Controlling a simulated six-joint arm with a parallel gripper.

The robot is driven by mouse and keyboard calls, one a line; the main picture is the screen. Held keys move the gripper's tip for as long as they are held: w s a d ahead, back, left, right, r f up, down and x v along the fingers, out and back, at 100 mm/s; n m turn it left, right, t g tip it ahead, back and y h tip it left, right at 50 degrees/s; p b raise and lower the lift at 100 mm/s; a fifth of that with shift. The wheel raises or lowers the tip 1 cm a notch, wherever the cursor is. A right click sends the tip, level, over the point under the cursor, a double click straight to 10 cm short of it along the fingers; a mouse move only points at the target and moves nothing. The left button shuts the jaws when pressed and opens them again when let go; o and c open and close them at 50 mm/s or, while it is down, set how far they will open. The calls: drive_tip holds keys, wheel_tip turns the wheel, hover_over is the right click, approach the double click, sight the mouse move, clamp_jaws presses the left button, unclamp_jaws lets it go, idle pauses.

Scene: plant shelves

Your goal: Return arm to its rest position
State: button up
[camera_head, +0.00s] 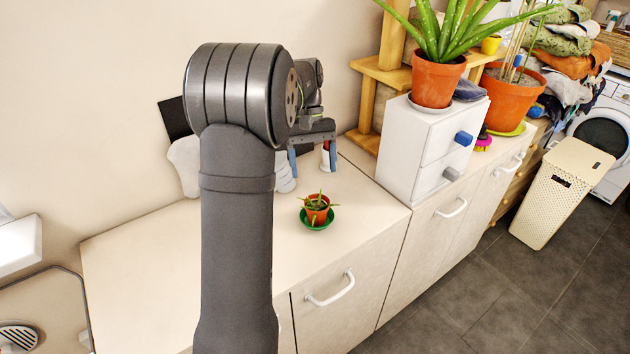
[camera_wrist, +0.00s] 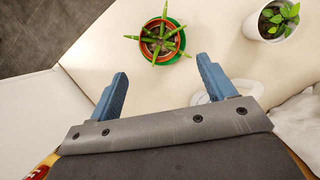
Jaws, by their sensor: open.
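My arm rises in the middle of the head view and bends over at the top. My gripper (camera_head: 311,158) hangs above the back of the counter with its blue fingers apart. In the wrist view my gripper (camera_wrist: 161,88) is open, with nothing between its fingers. A small spiky plant in a terracotta pot (camera_head: 317,214) stands upright on a green saucer (camera_head: 330,219) on the counter. In the wrist view the potted plant (camera_wrist: 161,42) lies beyond the fingertips, apart from them.
A white drawer unit (camera_head: 402,150) stands right of my gripper, with a large aloe in a terracotta pot (camera_head: 436,80) on top. A white pot with a leafy plant (camera_wrist: 270,22) shows in the wrist view. The counter's front left (camera_head: 140,275) is clear.

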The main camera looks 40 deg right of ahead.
sight(317, 207)
drive_tip(key=shift+w+r, duration=0.1)
drive_tip(key=shift+r, duration=0.25)
drive_tip(key=x, duration=1.2)
drive_tip(key=shift+f, duration=0.15)
